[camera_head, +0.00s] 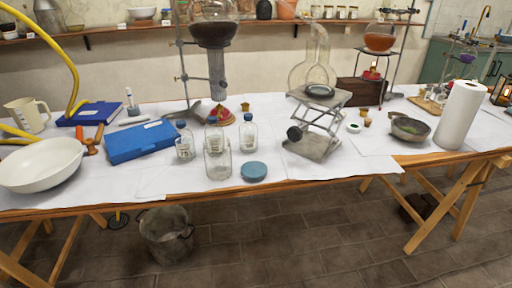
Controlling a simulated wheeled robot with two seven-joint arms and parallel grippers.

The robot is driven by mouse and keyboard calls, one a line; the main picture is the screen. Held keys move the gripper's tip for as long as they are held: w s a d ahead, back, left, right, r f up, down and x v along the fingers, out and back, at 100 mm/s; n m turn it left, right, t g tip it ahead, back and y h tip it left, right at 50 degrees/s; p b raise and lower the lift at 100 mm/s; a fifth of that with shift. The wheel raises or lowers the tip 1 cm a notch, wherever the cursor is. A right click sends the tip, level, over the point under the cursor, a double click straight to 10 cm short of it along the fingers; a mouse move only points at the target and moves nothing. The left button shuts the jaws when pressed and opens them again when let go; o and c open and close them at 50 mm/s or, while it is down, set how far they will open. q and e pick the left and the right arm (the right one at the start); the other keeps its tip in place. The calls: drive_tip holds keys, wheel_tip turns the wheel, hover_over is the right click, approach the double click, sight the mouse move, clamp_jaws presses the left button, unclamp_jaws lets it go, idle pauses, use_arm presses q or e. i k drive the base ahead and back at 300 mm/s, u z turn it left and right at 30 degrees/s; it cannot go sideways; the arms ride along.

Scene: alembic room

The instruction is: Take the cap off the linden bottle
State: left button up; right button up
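Three small clear glass bottles with blue caps stand near the table's middle: a left bottle (185,147), a middle bottle (213,133) partly hidden behind a jar, and a right bottle (248,136). Their labels are too small to read, so I cannot tell which is the linden bottle. A larger clear glass jar (217,163) stands in front of them and looks uncapped. A round blue lid (254,171) lies flat to its right. Neither of my grippers is in view.
A blue case (140,142) lies left of the bottles, and a white bowl (40,167) is at far left. A stand with a funnel rises behind. A lab jack (318,125) and a paper towel roll (460,115) stand to the right. White cloth right of the lid is clear.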

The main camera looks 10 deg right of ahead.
sight(248, 130)
drive_tip(key=z, duration=1.2)
drive_tip(key=i, duration=0.75)
drive_tip(key=u, duration=1.1)
